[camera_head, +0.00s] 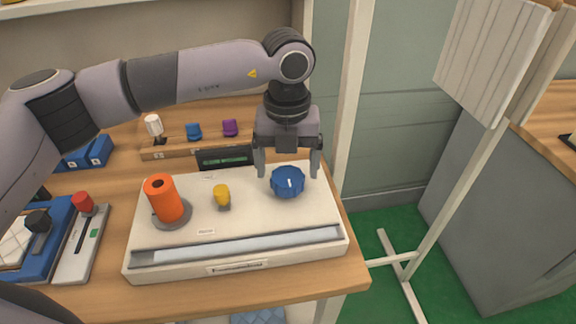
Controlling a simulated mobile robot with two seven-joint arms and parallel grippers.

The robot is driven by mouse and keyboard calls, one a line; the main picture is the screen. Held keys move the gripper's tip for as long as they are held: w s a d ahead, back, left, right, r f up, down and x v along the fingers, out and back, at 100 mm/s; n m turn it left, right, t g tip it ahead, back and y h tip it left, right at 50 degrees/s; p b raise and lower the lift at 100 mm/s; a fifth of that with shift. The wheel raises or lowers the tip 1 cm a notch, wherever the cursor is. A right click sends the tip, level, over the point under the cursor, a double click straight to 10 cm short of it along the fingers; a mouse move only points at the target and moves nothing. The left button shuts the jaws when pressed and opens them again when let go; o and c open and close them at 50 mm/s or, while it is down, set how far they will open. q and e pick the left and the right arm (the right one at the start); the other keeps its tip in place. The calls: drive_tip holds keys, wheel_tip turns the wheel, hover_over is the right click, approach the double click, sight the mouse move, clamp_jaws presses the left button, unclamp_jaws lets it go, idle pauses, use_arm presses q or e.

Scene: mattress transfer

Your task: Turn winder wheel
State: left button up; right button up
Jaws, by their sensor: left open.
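The winder wheel seems to be the blue scalloped knob (288,181) with a white mark, on the right side of a white panel box (235,220) on the table. My left gripper (288,173) points down over the blue knob, with its two fingers apart on either side of it. I cannot tell whether the fingers touch the knob. An orange cylinder (168,198) on a grey round base and a small yellow knob (222,196) stand on the same panel. My right gripper does not show.
A wooden rack (185,152) with white, blue and purple knobs stands behind the panel, beside a small dark display (225,158). A red-handled slider box (80,240) and blue tray (45,230) lie at left. A white stand (440,210) rises at right over green floor.

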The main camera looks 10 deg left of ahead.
use_arm(q)
drive_tip(key=shift+f, duration=1)
drive_tip(key=c, duration=1.1)
drive_tip(key=shift+o, duration=0.2)
